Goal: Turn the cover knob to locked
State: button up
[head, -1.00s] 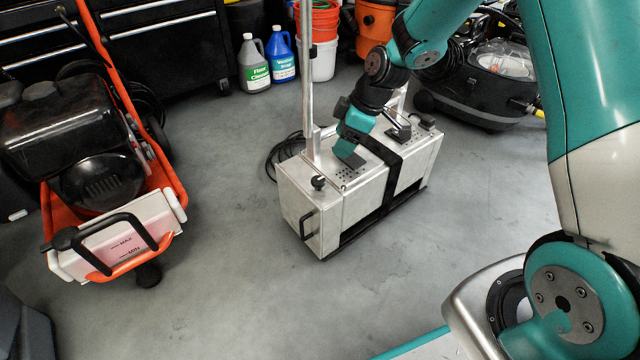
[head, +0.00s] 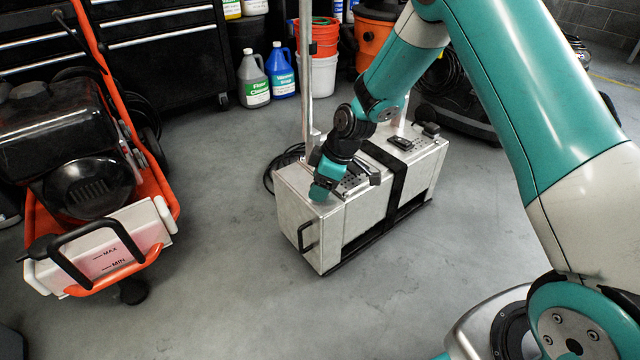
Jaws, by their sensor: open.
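A silver metal box (head: 342,225) with a black strap (head: 398,175) stands on the floor. My gripper (head: 319,193) points down over the left end of its top, where a small black knob stood in view earlier. The gripper now hides that knob, so I cannot see its setting or whether the fingers touch it. The fingertips are mostly hidden too. Another black knob (head: 430,129) sits at the far right end of the top. A black latch-like fitting (head: 400,143) lies on the top, right of the strap's near part.
A metal pole (head: 306,80) rises beside the box's back left. An orange-framed machine with a white tank (head: 100,245) stands at left. Jugs (head: 252,80) and buckets (head: 318,75) stand behind. The floor (head: 230,290) in front is clear.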

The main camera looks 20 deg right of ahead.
jog(key=c, duration=0.9)
jog(key=shift+r+m+p, duration=0.15)
jog(key=shift+m+p, duration=0.25)
jog(key=shift+p, duration=0.2)
jog(key=m+p, duration=0.1)
jog(key=p, duration=0.1)
jog(key=m+t+p, duration=0.1)
jog(key=shift+s+r+m+h+p, duration=0.15)
jog(key=shift+m+h+p, duration=0.25)
jog(key=m+h+p, duration=0.1)
jog(key=m+p, duration=0.1)
jog(key=m+t+p, duration=0.1)
jog(key=m+p, duration=0.2)
jog(key=shift+a+h, duration=0.15)
jog(key=shift+h, duration=0.25)
jog(key=m+h+p, duration=0.1)
jog(key=m, duration=0.1)
jog(key=m+p, duration=0.2)
jog(key=shift+a+m+t+h, duration=0.1)
jog(key=shift+m+t+h, duration=0.2)
jog(key=shift+m+h, duration=0.1)
jog(key=m, duration=0.1)
jog(key=m+h+p, duration=0.1)
jog(key=m+p, duration=0.1)
jog(key=m, duration=0.1)
jog(key=shift+f+h, duration=0.25)
jog(key=shift+h, duration=0.05)
jog(key=shift+m, duration=0.4)
